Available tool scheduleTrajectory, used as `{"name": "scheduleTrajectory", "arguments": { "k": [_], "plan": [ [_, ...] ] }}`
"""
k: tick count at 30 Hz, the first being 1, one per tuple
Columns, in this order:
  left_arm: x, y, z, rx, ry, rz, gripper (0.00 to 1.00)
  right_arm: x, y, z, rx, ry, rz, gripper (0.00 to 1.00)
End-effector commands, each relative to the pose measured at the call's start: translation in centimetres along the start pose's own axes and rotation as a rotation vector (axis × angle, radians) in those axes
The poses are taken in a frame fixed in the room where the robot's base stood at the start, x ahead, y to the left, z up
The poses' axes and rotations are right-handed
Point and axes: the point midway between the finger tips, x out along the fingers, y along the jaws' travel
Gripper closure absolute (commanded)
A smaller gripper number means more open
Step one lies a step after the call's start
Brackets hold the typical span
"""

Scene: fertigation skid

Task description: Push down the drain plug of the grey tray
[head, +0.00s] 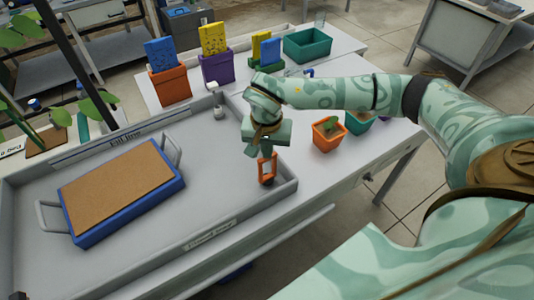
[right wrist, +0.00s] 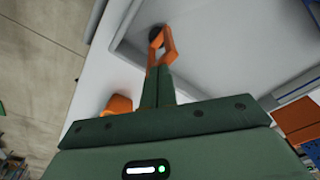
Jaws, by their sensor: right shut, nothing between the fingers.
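The grey tray (head: 216,190) fills the left and middle of the head view. The drain plug (head: 264,183) is a small dark round piece at the tray's front right corner. It also shows as a dark disc in the right wrist view (right wrist: 156,31). My right gripper (head: 268,176) points down over this corner, with orange fingertips right at the plug. The fingers are shut and empty, and they partly cover the plug. I cannot tell whether the tips touch it or how deep it sits. My left gripper is not in view.
A blue frame with a brown mat (head: 118,185) and handles lies in the tray. A grey fitting (head: 218,111) stands near the tray's back. An orange pot (head: 328,135) with a seedling stands right of my gripper. Coloured holders and a green bin (head: 307,45) stand behind.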

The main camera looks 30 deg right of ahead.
Motion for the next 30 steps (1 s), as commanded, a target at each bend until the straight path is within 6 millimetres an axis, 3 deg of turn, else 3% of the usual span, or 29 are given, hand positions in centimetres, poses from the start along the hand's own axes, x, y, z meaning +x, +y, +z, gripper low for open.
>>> {"name": "scheduleTrajectory", "arguments": {
  "k": [3,9,20,25,30],
  "plan": [
    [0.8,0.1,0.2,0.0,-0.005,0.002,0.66,1.8,0.0,0.2,0.0,-0.002,0.003,1.0],
    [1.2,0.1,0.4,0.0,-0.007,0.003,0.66,3.2,0.2,0.5,-0.002,-0.006,0.008,1.0],
    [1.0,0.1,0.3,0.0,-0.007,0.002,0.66,3.2,0.1,0.8,-0.002,-0.01,0.009,1.0],
    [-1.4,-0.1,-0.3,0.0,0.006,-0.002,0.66,1.7,0.0,2.8,-0.006,-0.012,0.005,1.0],
    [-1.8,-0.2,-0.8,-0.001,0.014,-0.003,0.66,1.8,0.1,3.8,-0.005,-0.014,0.007,1.0]
  ]
}}
